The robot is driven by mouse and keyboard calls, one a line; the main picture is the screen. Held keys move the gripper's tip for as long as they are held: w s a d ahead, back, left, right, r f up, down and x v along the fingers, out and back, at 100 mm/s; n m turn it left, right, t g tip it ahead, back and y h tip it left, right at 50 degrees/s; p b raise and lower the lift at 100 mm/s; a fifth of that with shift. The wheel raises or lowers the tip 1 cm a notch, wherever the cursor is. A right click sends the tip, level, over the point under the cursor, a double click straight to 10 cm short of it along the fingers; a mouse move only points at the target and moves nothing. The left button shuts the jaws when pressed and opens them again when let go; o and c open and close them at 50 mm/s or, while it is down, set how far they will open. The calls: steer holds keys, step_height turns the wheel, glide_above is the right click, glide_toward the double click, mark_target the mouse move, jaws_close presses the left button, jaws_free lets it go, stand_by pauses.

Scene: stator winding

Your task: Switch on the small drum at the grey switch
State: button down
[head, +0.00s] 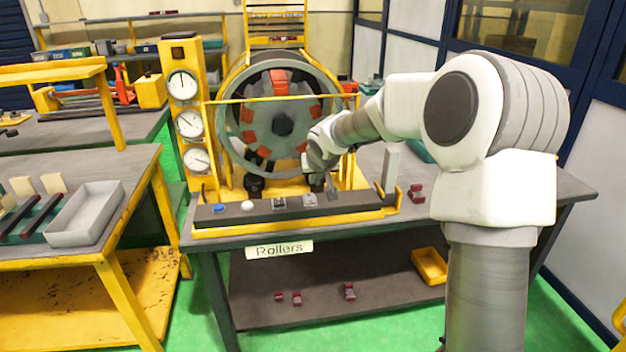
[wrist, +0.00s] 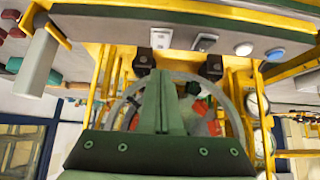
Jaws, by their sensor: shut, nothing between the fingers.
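A dark control panel (head: 295,208) runs along the front of the yellow stand. It carries a blue button (head: 218,208), a white button (head: 248,206) and two grey switches, one near the middle (head: 279,203) and one farther right (head: 309,199). In the wrist view, upside down, these switches (wrist: 204,42) (wrist: 161,38) lie beyond my fingertips. My gripper (head: 316,184) is shut and empty, just above and behind the right-hand switch; its green fingers (wrist: 160,76) touch nothing visible. A round drum (head: 280,118) with red-orange blocks stands behind; I cannot tell whether it turns.
Three dials (head: 184,120) stand on a yellow post at the left. A grey upright lever or post (head: 390,168) stands right of my gripper. Small red parts (head: 416,193) lie on the dark table at the right. A grey tray (head: 85,213) is on the left table.

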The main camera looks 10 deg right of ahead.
steer(key=shift+s+f+v, duration=0.15)
steer(key=shift+v, duration=0.95)
steer(key=shift+s+f+v, duration=0.15)
steer(key=shift+s+v, duration=0.05)
steer(key=shift+v, duration=0.85)
